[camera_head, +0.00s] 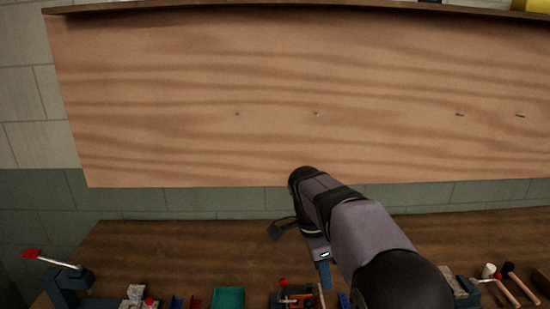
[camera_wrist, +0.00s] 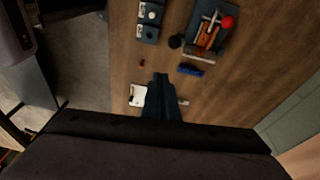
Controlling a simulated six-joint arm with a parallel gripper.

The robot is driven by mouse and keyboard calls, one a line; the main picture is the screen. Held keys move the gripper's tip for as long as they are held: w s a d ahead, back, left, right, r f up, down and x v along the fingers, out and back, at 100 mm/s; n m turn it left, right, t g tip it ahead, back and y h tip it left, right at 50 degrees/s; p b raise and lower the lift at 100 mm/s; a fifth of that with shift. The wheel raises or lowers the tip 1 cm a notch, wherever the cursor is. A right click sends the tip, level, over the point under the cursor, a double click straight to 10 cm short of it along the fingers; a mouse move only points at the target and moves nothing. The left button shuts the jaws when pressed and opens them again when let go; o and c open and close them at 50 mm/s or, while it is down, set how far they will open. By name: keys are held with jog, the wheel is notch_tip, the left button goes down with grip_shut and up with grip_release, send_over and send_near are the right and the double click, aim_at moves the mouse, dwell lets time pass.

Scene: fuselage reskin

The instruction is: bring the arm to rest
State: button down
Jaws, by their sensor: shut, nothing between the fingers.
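My arm reaches over the wooden workbench (camera_head: 180,245) from the lower right in the head view, with its wrist in front of the lower edge of the wooden panel. My gripper (camera_wrist: 160,78) shows in the wrist view as dark blue fingers close together, with nothing held between them. In the head view the gripper (camera_head: 325,277) is a small blue piece pointing down below the wrist, partly hidden by the arm. It appears to be above the bench; its exact height cannot be told.
A wooden panel (camera_head: 200,70) hangs on the tiled wall. Along the bench front are a blue vise (camera_head: 68,283), a teal tray (camera_head: 228,298), a tool holder (camera_head: 298,298) and wooden-handled tools (camera_head: 508,289). The wrist view shows a white item (camera_wrist: 138,95) beside the fingers. The bench's left middle is clear.

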jog(key=s+f+n+y, duration=0.1)
jog(key=s+f+n, duration=0.5)
jog(key=s+n, duration=0.2)
jog(key=s+d+f+n+y, duration=0.1)
jog(key=s+f+n, duration=0.6)
jog(key=s, duration=0.6)
jog(key=shift+f+n+y, duration=0.15)
jog(key=shift+n+y, duration=0.15)
jog(key=shift+n, duration=0.7)
jog(key=c, duration=2.5)
grip_release()
jog(key=shift+d, duration=0.1)
